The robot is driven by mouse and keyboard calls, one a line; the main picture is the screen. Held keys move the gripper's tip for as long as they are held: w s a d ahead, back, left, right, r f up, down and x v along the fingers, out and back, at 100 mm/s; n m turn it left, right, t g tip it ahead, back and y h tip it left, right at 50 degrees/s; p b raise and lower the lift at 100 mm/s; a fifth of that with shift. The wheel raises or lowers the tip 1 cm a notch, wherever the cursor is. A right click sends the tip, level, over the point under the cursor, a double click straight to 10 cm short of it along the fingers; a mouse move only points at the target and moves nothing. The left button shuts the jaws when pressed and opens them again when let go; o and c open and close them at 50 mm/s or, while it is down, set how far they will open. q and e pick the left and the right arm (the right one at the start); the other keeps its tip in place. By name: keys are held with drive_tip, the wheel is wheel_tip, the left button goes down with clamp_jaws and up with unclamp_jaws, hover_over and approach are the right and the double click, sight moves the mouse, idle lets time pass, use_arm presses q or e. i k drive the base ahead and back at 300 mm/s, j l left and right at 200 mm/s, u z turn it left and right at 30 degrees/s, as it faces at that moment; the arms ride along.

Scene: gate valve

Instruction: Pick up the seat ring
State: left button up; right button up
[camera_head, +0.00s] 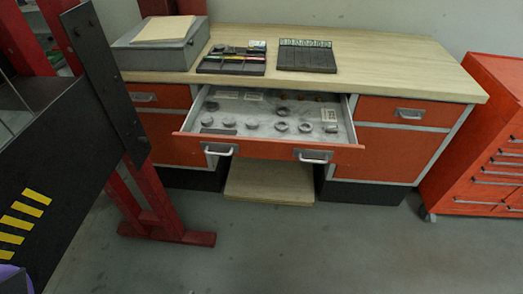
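An open drawer (262,148) juts out from the middle of the workbench. Several small round grey parts lie in it, some of them ring-shaped. One dark ring (282,126) and another ring (305,128) lie near the drawer's front, and a third ring (282,111) lies a little behind them. Which of these is the seat ring I cannot tell at this size. Neither of my grippers is in view.
The wooden benchtop (400,70) holds a grey box (160,50) and two dark trays, a left tray (232,60) and a right tray (306,60). A red tool cabinet (490,130) stands right. A red frame (150,205) stands left. The floor in front is clear.

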sight(280, 122)
drive_tip(key=i+l, duration=0.15)
drive_tip(key=i, duration=0.75)
drive_tip(key=l+z, duration=0.05)
